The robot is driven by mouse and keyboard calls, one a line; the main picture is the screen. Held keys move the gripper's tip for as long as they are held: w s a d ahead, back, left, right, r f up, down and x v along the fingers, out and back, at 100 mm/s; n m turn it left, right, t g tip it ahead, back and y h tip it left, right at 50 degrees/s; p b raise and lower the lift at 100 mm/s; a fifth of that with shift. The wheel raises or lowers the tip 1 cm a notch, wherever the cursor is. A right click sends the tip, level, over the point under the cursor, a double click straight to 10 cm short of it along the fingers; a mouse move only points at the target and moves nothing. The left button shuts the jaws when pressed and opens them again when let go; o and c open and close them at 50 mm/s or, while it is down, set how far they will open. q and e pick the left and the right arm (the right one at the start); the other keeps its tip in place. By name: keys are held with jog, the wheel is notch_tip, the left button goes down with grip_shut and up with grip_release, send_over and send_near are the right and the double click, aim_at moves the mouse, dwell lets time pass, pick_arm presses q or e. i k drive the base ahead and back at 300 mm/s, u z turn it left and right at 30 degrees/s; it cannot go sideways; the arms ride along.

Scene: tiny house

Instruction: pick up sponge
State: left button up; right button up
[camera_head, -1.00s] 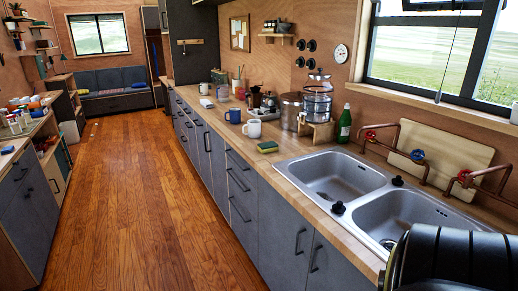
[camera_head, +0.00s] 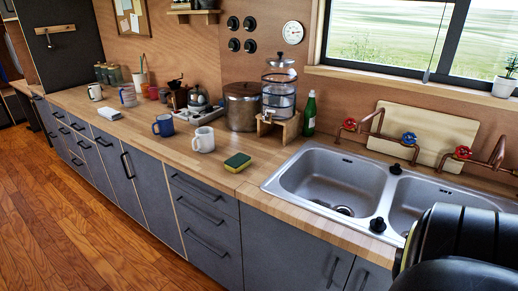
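The sponge (camera_head: 237,162) is yellow with a green top. It lies flat on the wooden countertop (camera_head: 222,181), left of the double sink and close to the counter's front edge. A white mug (camera_head: 203,140) stands just behind and left of it. Nothing covers the sponge. A black rounded part of my own body fills the lower right corner. Neither gripper shows in the view.
The steel sink (camera_head: 330,178) is right of the sponge. A blue mug (camera_head: 164,126), a metal pot (camera_head: 242,106), a water dispenser (camera_head: 279,98) and a green bottle (camera_head: 310,114) stand behind. Grey drawers (camera_head: 205,220) front the counter; wooden floor (camera_head: 85,235) is free at left.

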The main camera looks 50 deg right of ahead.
aim_at(238, 163)
jog(key=z, duration=0.9)
jog(key=i, duration=1.05)
jog(key=z, duration=1.25)
